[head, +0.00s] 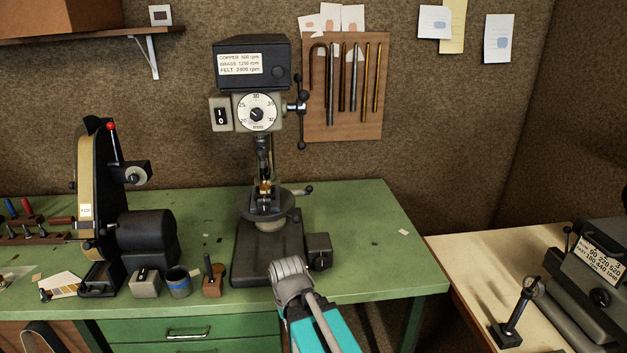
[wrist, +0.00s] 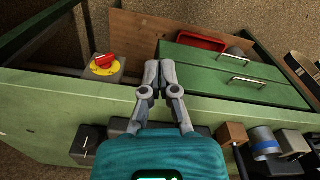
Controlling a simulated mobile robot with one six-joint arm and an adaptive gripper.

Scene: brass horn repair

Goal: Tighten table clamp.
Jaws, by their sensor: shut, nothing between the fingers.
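The drill press (head: 255,120) stands on the green bench. Its round table (head: 267,210) is on the column, with a small vise (head: 264,197) on it. A short dark lever with a ball end (head: 303,190), apparently the table clamp handle, sticks out to the right of the table. My gripper (wrist: 157,68) is shut and empty in the wrist view, pointing down past the bench's front edge. It is apart from the clamp handle, which I cannot make out in the wrist view. In the head view my arm shows in front of the press base, but the fingers cannot be made out.
A belt grinder (head: 140,220), a blue-banded cup (head: 178,282) and a wooden block (head: 214,277) stand left of the press. The bench's right side (head: 370,235) is mostly clear. Below the edge, the wrist view shows a red knob (wrist: 104,62) and drawers (wrist: 235,75).

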